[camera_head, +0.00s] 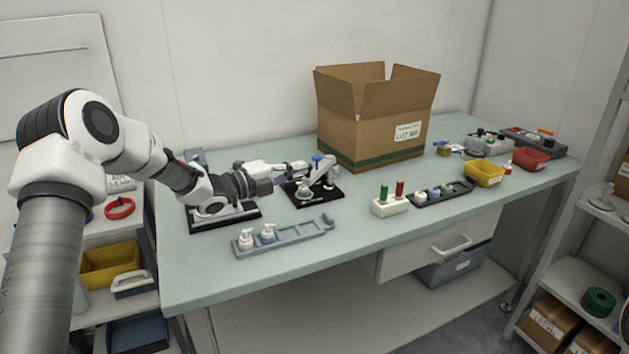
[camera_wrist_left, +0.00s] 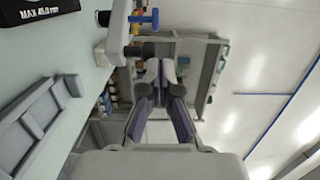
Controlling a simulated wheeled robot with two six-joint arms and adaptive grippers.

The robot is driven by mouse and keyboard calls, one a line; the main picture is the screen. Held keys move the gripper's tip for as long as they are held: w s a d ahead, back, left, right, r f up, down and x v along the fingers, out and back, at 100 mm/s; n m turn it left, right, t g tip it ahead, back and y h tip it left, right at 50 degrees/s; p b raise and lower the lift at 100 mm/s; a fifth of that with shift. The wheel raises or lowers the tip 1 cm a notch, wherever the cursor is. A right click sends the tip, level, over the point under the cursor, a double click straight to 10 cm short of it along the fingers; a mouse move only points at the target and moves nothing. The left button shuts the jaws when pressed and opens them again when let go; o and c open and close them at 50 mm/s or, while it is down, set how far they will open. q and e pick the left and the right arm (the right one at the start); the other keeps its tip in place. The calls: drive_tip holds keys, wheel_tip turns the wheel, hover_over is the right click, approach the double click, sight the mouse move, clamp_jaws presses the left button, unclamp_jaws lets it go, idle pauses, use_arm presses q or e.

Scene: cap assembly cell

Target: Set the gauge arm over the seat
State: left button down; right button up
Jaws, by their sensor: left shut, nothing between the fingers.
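The gauge stands on a black base (camera_head: 326,196) near the back of the bench, in front of the cardboard box. Its pale gauge arm (camera_head: 324,172) slants upward, with a blue knob (camera_head: 318,160) near its top. A pale greenish round seat (camera_head: 304,191) is at the left of the base. My left gripper (camera_head: 294,168) is shut and empty, just left of the gauge arm and above the seat; contact cannot be told. In the left wrist view the shut fingers (camera_wrist_left: 160,68) are below the blue knob (camera_wrist_left: 150,18), apparently clear of it. My right gripper is not seen.
A white block (camera_head: 390,207) with green and red pegs and a dark tray (camera_head: 440,193) are to the right. The cardboard box (camera_head: 372,130) stands behind. The bench's front right is clear.

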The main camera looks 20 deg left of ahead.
use_arm(q)
drive_tip(key=shift+w+a+f, duration=0.3)
drive_tip(key=shift+w+f, duration=0.1)
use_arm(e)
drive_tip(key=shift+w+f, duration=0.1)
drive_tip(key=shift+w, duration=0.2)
